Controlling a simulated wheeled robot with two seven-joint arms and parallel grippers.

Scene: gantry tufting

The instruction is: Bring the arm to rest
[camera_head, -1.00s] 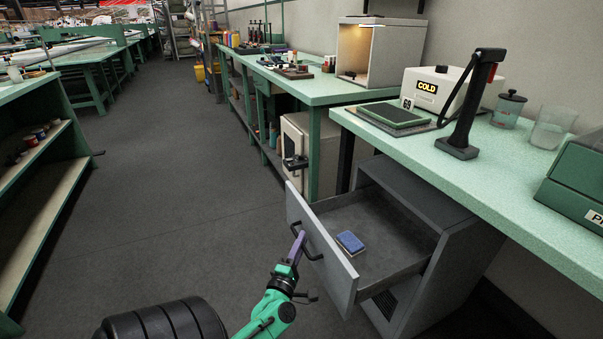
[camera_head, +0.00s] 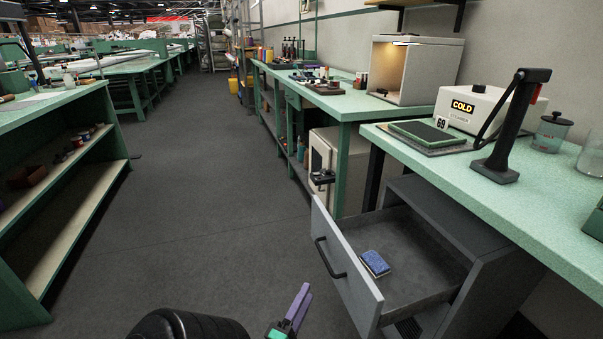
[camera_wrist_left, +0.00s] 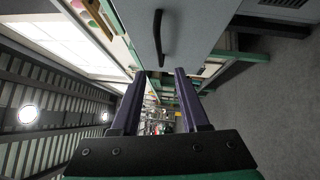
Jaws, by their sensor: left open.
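My left gripper (camera_head: 301,302) is at the bottom of the head view, with purple fingers on a green wrist. It is apart from the drawer handle (camera_head: 330,258), below and to its left. In the left wrist view the two purple fingers (camera_wrist_left: 158,82) stand apart with nothing between them. The black handle (camera_wrist_left: 159,38) and the grey drawer front (camera_wrist_left: 190,28) show beyond the fingertips. The grey drawer (camera_head: 415,290) is pulled open, with a blue sponge (camera_head: 375,262) lying inside. My right gripper is not in view.
A green-topped bench (camera_head: 545,180) stands above the drawer cabinet, carrying a white box marked COLD (camera_head: 470,108) and a black stand (camera_head: 510,130). A green shelf unit (camera_head: 75,190) stands at left. The dark floor (camera_head: 200,190) between is clear.

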